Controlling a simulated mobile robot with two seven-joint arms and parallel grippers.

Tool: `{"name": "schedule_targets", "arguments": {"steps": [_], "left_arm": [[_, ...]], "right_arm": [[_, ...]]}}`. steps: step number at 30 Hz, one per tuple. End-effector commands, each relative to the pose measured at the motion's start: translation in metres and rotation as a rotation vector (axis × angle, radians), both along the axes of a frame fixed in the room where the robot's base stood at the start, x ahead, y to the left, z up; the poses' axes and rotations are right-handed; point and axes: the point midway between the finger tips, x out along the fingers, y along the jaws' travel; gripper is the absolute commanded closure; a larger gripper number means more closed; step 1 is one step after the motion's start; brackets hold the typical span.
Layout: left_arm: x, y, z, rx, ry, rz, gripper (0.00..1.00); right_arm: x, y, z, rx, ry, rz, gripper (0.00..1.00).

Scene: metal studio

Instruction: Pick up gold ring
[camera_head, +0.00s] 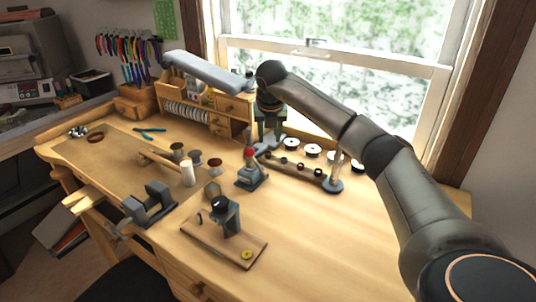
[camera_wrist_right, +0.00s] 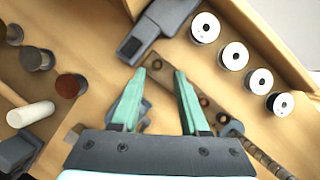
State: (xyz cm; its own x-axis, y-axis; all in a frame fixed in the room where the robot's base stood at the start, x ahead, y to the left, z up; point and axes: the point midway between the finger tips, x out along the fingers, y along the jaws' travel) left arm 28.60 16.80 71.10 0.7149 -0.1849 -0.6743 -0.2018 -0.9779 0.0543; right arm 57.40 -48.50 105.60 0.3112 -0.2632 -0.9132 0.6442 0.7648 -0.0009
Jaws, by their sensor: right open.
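A small yellow, gold-looking round piece (camera_head: 247,254) lies at the front end of a wooden board on the workbench; it is too small to tell surely whether it is the gold ring. My right gripper (camera_head: 266,138) is at the back of the bench, well behind and above that piece. In the right wrist view its two green fingers (camera_wrist_right: 161,78) are spread, with nothing held between them. They point toward a wooden strip with dark round spots (camera_wrist_right: 208,104). I make out no gold ring in the wrist view. My left gripper does not show.
White-topped spools (camera_head: 291,143) line the window side. A wooden organizer (camera_head: 225,117) stands at the back. The bench's right front is clear.

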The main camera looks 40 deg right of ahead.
Motion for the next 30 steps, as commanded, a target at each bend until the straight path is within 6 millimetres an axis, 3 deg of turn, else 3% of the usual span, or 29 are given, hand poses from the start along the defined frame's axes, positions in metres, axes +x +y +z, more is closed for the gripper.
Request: {"name": "schedule_targets", "arguments": {"steps": [5, 15, 23, 30], "left_arm": [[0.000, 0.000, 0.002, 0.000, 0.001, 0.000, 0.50], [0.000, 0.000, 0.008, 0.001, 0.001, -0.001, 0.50], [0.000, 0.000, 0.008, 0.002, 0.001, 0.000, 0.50], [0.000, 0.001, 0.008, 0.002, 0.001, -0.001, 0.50]], "right_arm": [[0.002, -0.002, -0.012, 0.000, 0.002, 0.001, 0.56], [0.011, -0.005, -0.055, 0.000, 0.000, 0.000, 0.56], [0.012, -0.006, -0.059, -0.001, -0.001, 0.000, 0.56], [0.012, -0.006, -0.058, 0.000, -0.001, 0.000, 0.80]]}}
